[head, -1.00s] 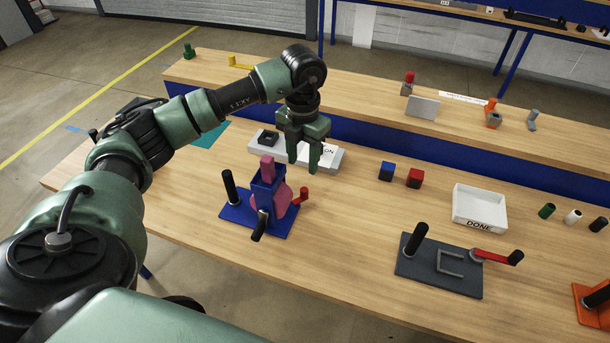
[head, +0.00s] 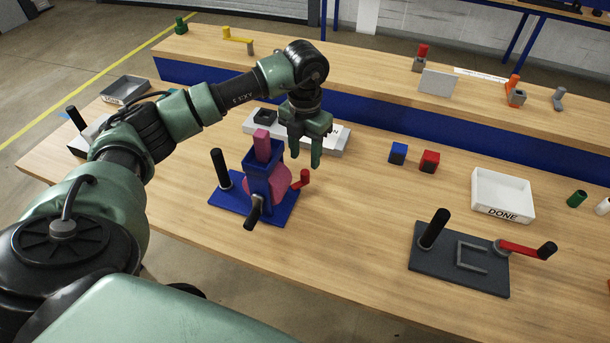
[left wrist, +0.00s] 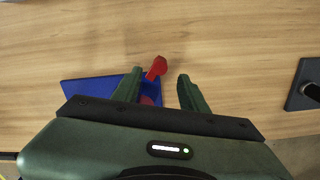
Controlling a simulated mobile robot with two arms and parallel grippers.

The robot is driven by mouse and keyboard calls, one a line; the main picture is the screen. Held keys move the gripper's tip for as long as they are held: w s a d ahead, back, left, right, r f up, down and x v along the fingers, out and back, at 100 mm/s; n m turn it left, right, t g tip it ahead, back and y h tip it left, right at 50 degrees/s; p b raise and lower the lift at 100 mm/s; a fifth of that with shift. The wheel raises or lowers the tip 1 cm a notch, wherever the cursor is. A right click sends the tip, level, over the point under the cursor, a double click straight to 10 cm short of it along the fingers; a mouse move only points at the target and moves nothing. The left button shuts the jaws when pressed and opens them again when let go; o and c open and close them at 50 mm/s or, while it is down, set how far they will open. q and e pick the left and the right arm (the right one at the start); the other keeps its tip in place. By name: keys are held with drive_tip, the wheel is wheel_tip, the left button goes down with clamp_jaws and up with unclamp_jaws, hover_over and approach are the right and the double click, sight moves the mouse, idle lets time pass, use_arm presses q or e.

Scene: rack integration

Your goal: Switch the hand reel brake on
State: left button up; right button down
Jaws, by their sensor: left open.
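The hand reel stands on a blue base plate (head: 225,203) with a blue upright frame (head: 257,183), a pink-red drum (head: 281,182) and black handles. Its small red brake lever (head: 304,177) sticks up on the right side of the plate. My left gripper (head: 306,158) is open and empty, pointing down just above and behind the lever. In the left wrist view the red lever (left wrist: 157,67) shows between the open fingertips, nearer the left finger; contact cannot be told. Part of the drum is hidden behind that finger. My right gripper is not in view.
A dark plate (head: 440,265) with a black post and red-armed crank stands to the right. A white DONE tray (head: 503,195), a blue cube (head: 398,152) and a red cube (head: 429,161) lie behind it. A grey-white block (head: 338,140) is behind the gripper. Bare wood lies between reel and dark plate.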

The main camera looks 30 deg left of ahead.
sight(305, 172)
use_arm(q)
wheel_tip(305, 172, down, 7)
drive_tip(key=shift+r+p, duration=0.15)
drive_tip(key=shift+p, duration=0.55)
